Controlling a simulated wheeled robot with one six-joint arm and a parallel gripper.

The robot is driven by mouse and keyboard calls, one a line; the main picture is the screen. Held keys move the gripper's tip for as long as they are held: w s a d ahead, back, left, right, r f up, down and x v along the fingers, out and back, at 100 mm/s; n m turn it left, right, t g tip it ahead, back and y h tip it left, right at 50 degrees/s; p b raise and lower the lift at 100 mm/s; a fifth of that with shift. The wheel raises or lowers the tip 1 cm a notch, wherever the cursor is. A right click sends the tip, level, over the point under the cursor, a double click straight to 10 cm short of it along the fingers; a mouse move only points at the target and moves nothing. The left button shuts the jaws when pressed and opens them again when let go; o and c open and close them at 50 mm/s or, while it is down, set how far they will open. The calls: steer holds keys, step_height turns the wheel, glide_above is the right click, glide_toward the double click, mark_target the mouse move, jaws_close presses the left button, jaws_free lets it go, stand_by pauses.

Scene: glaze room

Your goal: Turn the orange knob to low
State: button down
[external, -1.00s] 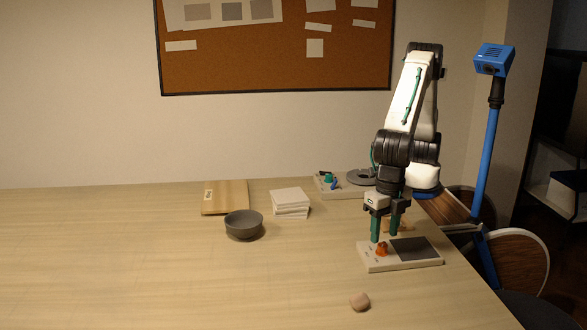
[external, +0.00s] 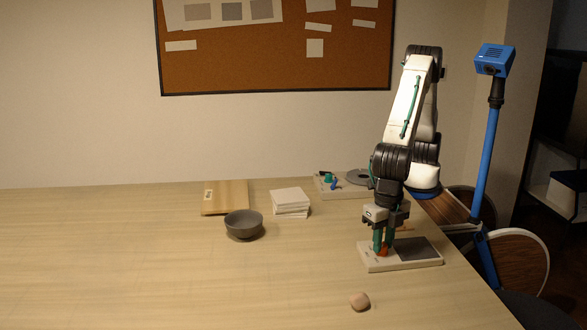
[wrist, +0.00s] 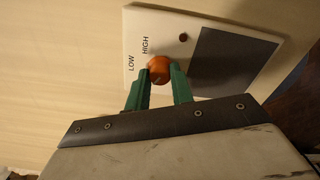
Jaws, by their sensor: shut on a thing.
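The orange knob (wrist: 159,68) sits on a white control panel (wrist: 133,22) with a dark grey plate (wrist: 235,62). In the wrist view the words LOW and HIGH are printed beside the knob. In the external view the knob (external: 384,251) is partly hidden by my green fingers. My gripper (wrist: 161,76) is shut on the knob, one finger on each side of it. The gripper (external: 383,246) points down at the panel (external: 372,265). Which mark the knob points at cannot be made out.
A second panel (external: 325,192) with a green and a blue knob stands behind. A grey bowl (external: 244,226), a stack of white tiles (external: 290,205) and a wooden board (external: 225,198) lie left. A small clay lump (external: 360,301) lies in front. The table's left side is clear.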

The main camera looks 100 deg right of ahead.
mark_target(383, 245)
steer(key=shift+m, duration=0.3)
steer(key=m, duration=0.5)
steer(key=shift+m, duration=0.4)
steer(key=m, duration=0.5)
steer(key=shift+m, duration=0.3)
steer(key=c, duration=1.2)
jaws_free()
step_height(383, 245, up, 8)
steer(key=shift+f, duration=0.1)
